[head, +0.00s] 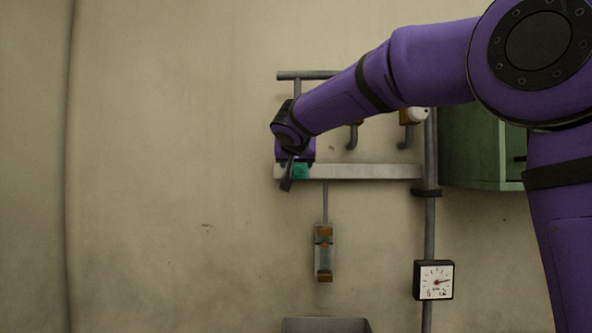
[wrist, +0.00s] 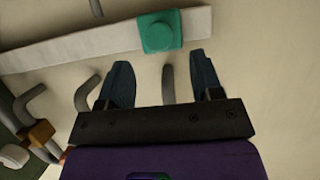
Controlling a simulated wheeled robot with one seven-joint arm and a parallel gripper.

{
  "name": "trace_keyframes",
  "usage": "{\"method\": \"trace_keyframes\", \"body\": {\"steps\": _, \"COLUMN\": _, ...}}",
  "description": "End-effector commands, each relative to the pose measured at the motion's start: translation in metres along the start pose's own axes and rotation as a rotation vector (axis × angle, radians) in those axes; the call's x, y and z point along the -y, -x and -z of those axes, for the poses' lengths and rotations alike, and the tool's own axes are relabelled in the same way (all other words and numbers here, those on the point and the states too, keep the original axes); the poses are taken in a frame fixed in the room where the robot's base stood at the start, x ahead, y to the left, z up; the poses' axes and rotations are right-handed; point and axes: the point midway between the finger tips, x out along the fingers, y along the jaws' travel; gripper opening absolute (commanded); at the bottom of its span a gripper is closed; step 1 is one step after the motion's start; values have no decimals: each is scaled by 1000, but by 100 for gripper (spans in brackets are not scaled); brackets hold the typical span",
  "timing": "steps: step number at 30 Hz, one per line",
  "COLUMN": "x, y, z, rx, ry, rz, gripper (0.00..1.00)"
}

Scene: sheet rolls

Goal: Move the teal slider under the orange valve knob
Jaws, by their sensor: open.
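The teal slider (head: 300,171) sits near the left end of a pale horizontal rail (head: 370,172). In the wrist view the slider (wrist: 160,33) is a teal block with a round knob, just past my fingertips and roughly centred between them. My gripper (head: 287,182) is open and empty; its two dark fingers (wrist: 160,60) show apart, and I see no clear contact with the slider. Above the rail, orange-brown valve parts (head: 357,123) and (head: 405,117) sit over hooked spouts, partly behind my arm. The right one has a white knob (head: 421,114). I cannot make out which knob is orange.
A green cabinet (head: 478,150) and a vertical pipe (head: 429,225) with a dial gauge (head: 434,280) are at right. A sight glass (head: 325,255) hangs below the rail. The left wall is bare.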

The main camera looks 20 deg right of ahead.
Motion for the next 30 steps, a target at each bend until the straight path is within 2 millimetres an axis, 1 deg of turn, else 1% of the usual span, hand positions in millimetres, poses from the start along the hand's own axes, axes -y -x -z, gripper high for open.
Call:
{"method": "trace_keyframes", "body": {"steps": 1, "x": 0, "y": -10, "z": 0, "rx": 1, "ry": 0, "rz": -3, "gripper": 60}}
{"method": "trace_keyframes", "body": {"steps": 3, "x": 0, "y": -22, "z": 0, "rx": 1, "ry": 1, "rz": -3, "gripper": 60}}
{"method": "trace_keyframes", "body": {"steps": 6, "x": 0, "y": -36, "z": 0, "rx": 1, "ry": 0, "rz": -2, "gripper": 60}}
{"method": "trace_keyframes", "body": {"steps": 10, "x": 0, "y": -50, "z": 0, "rx": 1, "ry": 0, "rz": -2, "gripper": 60}}
{"method": "trace_keyframes", "body": {"steps": 15, "x": 0, "y": -56, "z": 0, "rx": 0, "ry": -1, "rz": 1, "gripper": 60}}
{"method": "trace_keyframes", "body": {"steps": 23, "x": 0, "y": -57, "z": 0, "rx": 0, "ry": -1, "rz": 1, "gripper": 60}}
{"method": "trace_keyframes", "body": {"steps": 24, "x": 0, "y": -57, "z": 0, "rx": 0, "ry": -1, "rz": 1, "gripper": 51}}
{"method": "trace_keyframes", "body": {"steps": 29, "x": 0, "y": -57, "z": 0, "rx": 1, "ry": -1, "rz": 1, "gripper": 14}}
{"method": "trace_keyframes", "body": {"steps": 30, "x": 0, "y": -57, "z": 0, "rx": 1, "ry": -1, "rz": 1, "gripper": 5}}
